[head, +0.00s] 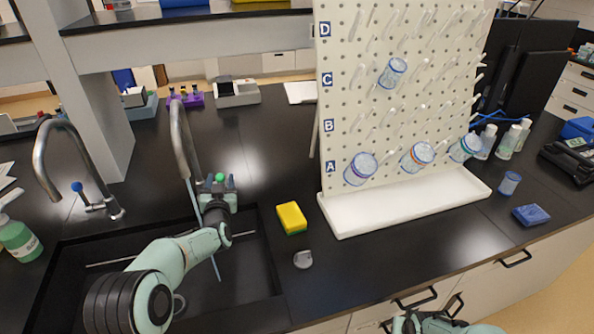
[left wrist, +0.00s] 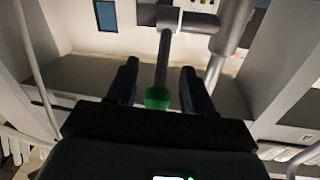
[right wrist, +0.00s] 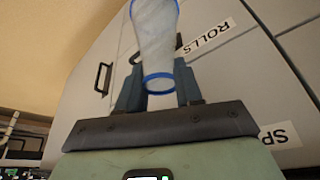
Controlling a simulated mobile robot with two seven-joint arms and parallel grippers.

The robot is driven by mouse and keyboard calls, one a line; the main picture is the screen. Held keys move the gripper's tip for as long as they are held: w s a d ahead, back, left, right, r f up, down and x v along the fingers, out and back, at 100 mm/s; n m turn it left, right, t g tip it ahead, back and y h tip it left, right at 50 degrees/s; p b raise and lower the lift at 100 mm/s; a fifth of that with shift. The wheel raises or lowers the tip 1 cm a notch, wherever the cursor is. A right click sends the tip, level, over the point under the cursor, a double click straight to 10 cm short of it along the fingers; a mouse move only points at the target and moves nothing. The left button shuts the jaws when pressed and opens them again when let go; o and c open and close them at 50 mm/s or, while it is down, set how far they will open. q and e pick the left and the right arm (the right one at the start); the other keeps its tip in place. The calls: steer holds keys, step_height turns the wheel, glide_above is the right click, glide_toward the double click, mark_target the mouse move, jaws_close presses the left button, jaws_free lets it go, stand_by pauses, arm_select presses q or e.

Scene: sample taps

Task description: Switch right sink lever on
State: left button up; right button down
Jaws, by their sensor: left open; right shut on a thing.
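The right sink tap has a tall grey curved spout (head: 180,140) and a lever with a green knob (head: 220,178). My left gripper (head: 219,186) is at this lever, its fingers open on either side of it. In the left wrist view the green knob (left wrist: 157,97) sits between the two fingers (left wrist: 158,90), with a gap on each side. A thin pale blue line, like a water stream, runs from the spout down into the sink. My right gripper (right wrist: 160,95) is shut on a clear, blue-rimmed vessel (right wrist: 157,40); only part of that arm shows at the head view's bottom edge.
A second tap (head: 60,150) with a blue-knobbed lever stands at the left. The black sink (head: 250,262) lies below my left arm. A yellow sponge (head: 291,217) and a small grey object (head: 303,259) lie right of it. A pegboard rack (head: 400,100) holds several vessels.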

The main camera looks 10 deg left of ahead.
arm_select(q)
steer(key=shift+w+a, duration=0.25)
steer(key=shift+w, duration=0.25)
arm_select(e)
steer(key=shift+r, duration=0.15)
